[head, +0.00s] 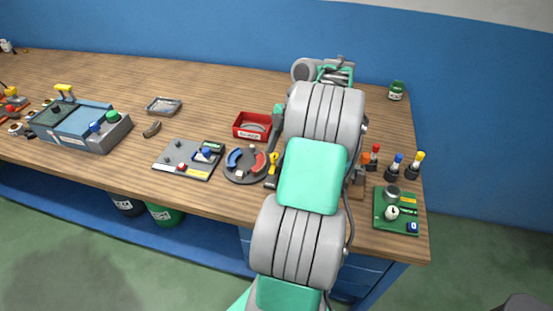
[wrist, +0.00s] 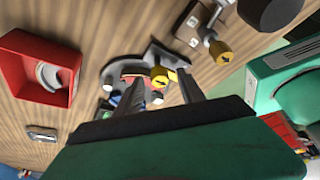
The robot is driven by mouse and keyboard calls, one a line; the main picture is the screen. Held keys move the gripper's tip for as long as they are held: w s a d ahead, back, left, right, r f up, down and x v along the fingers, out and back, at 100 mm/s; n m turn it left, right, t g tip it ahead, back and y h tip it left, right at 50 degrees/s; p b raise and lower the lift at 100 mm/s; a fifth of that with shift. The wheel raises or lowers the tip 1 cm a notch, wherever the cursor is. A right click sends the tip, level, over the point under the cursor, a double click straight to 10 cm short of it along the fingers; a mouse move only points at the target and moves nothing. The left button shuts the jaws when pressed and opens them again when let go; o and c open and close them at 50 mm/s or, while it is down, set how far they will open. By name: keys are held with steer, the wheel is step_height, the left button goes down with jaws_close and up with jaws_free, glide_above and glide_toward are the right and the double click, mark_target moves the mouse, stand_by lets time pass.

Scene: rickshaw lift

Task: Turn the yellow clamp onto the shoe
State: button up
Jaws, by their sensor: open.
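The round dark fixture (head: 243,177) on the bench carries a curved blue shoe (head: 234,158) and a curved red shoe (head: 260,162). A yellow clamp (head: 273,159) shows at its right side, close to my arm. In the wrist view, a yellow clamp piece (wrist: 160,76) sits at the fixture's edge by the red shoe (wrist: 132,68), lined up between my fingers. My gripper (wrist: 162,88) is open, its fingers pointing toward the fixture. I cannot tell the clamp's distance from the fingers. My arm hides the gripper in the head view.
A second yellow knob (wrist: 219,50) on a metal bracket stands right of the fixture in the wrist view. A red bin (head: 252,126) is behind the fixture. A grey plate with parts (head: 187,160) lies left; a green board (head: 397,222) is right.

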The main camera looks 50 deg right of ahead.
steer(key=shift+a+f, duration=0.1)
steer(key=shift+f, duration=0.05)
steer(key=shift+c, duration=0.6)
jaws_close()
